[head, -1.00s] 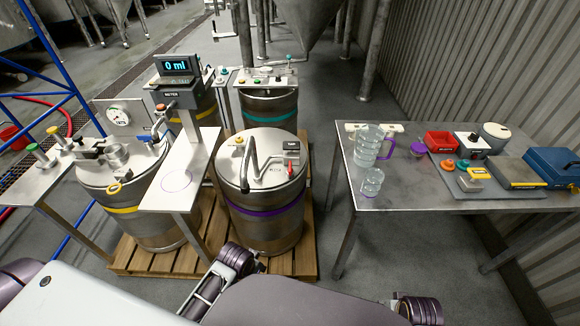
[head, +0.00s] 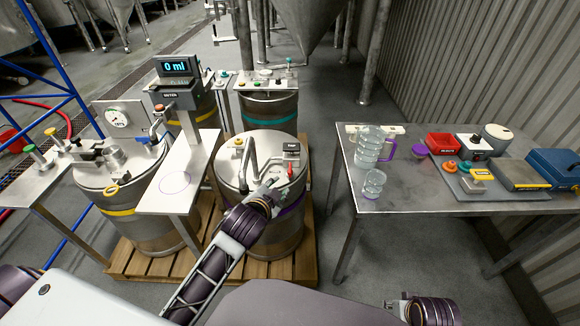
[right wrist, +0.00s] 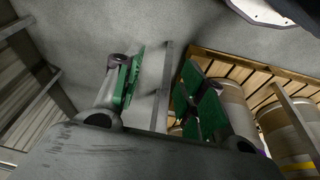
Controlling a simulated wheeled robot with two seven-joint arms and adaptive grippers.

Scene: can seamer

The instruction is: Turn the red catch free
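The red catch (head: 290,168) is a small red piece beside a labelled grey block at the right of the lid of the purple-banded keg (head: 246,143). My left gripper (head: 274,186) is over the front right part of this lid, just in front of and left of the catch. Its fingers are too small to tell whether they are open or touch anything. My right gripper (right wrist: 160,92) shows two green-padded fingers spread apart with nothing between them. In the head view my right arm is low at the bottom right, away from the keg.
A bent metal pipe (head: 248,160) rises from the lid, left of the catch. A meter stand (head: 180,95) and its small shelf (head: 176,182) are close on the left. A steel table (head: 375,202) with jugs and trays is on the right. The kegs stand on a wooden pallet (head: 140,262).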

